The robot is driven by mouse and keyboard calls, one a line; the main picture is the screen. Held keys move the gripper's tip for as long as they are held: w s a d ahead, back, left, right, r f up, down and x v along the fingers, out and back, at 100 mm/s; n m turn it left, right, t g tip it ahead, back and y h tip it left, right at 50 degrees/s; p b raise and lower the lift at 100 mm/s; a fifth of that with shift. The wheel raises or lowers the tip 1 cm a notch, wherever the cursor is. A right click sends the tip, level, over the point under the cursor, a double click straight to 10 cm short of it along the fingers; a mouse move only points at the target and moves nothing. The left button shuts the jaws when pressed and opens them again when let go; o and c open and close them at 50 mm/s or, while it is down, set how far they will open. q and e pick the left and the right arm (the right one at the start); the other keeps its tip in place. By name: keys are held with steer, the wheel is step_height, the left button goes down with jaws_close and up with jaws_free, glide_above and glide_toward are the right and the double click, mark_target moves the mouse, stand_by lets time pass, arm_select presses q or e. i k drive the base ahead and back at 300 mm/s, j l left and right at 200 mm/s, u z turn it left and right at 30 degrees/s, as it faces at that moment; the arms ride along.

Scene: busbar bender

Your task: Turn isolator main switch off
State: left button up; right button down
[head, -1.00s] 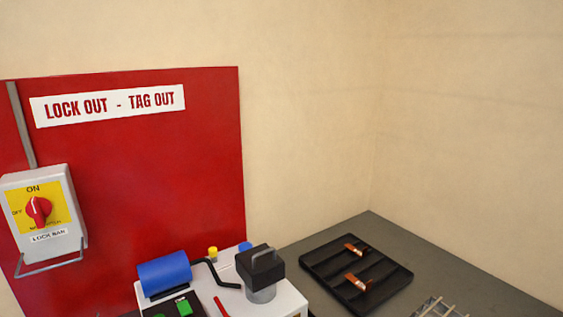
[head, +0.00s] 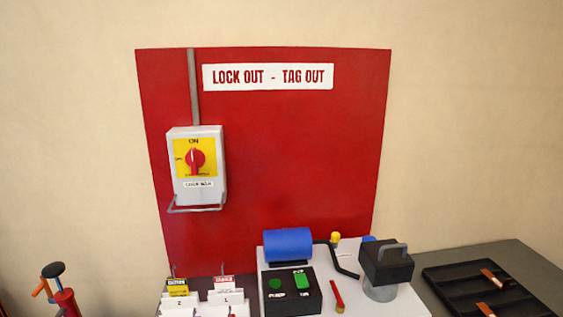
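The isolator main switch is a light grey box (head: 213,160) on the red lock out - tag out board (head: 300,160). Its yellow plate carries a red rotary knob (head: 195,160). The knob's handle stands upright, toward the ON label above it; an OFF label is at its left. A grey metal lock bar (head: 195,209) hangs below the box. Neither of my grippers is in view.
Below the board stands a white machine with a blue cylinder (head: 288,244), a black control box (head: 292,300) with green buttons, and a black block with a handle (head: 386,262). Tag holders (head: 197,305) stand left of it. A black tray (head: 470,285) lies right.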

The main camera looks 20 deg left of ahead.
mark_target(195, 158)
steer(key=u, duration=1.3)
